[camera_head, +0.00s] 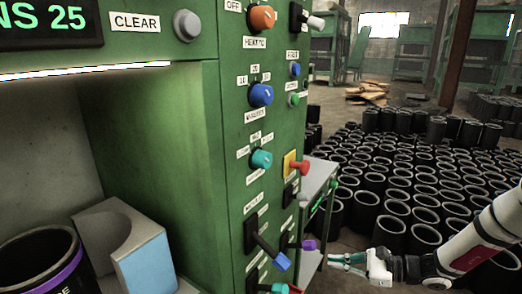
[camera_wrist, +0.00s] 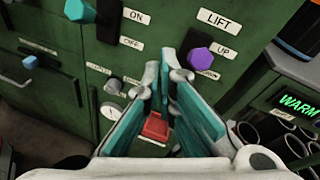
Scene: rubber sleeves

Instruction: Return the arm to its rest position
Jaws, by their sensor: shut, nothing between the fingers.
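My gripper (camera_head: 343,259) reaches in from the lower right of the head view, its teal-padded fingers pointing left at the green machine panel (camera_head: 228,150). In the wrist view my gripper (camera_wrist: 163,75) has its fingers close together at the tips, with nothing held. A purple-knobbed lever (camera_head: 308,245) lies just left of the fingertips in the head view. In the wrist view this purple knob (camera_wrist: 200,58) stands at LIFT, near UP, right of the fingertips; I cannot tell whether they touch. A red button (camera_wrist: 155,127) shows between the fingers.
The panel carries several knobs and levers, including a blue-handled lever (camera_head: 274,254) and a red knob (camera_head: 300,167). A grey side table (camera_head: 322,175) stands behind it. Many black sleeves (camera_head: 390,170) cover the floor. A grey block (camera_head: 128,240) sits in the machine's bay.

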